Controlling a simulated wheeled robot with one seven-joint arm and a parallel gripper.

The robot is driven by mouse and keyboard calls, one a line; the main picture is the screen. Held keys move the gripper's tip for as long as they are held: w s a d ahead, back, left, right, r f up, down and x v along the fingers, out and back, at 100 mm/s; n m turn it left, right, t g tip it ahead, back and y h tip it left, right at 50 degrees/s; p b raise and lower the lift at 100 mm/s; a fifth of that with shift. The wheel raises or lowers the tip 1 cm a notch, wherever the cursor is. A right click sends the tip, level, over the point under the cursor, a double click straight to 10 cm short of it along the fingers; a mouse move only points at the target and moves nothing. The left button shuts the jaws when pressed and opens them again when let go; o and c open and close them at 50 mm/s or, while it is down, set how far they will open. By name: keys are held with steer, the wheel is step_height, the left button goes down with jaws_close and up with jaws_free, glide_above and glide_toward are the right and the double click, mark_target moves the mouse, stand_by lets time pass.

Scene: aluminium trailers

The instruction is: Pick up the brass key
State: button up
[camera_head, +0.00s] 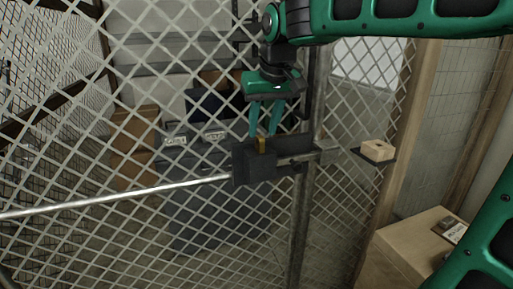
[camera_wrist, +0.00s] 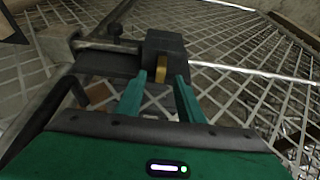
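The brass key (camera_head: 261,145) is a small yellow upright piece at the dark lock box (camera_head: 254,168) on the mesh gate. It also shows in the wrist view (camera_wrist: 162,66), against the face of the dark box (camera_wrist: 166,45). My gripper (camera_head: 262,134) has green fingers that stand apart, pointing down at the key from above. In the wrist view the fingertips (camera_wrist: 162,77) lie to either side of the key's line, with a gap on both sides. I cannot tell whether the tips reach past the key's near end. Most of the key's lower part is hidden.
A metal post (camera_head: 303,215) stands right beside the lock box, and a long rail (camera_head: 120,194) runs left from it. A small shelf (camera_head: 378,158) with a wooden block is at right. A wooden cabinet (camera_head: 402,258) stands lower right. Boxes and bins are behind the mesh.

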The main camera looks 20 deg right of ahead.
mark_target(260, 136)
steer(key=x, duration=0.5)
steer(key=shift+w, duration=0.25)
steer(key=shift+r, duration=0.1)
jaws_close()
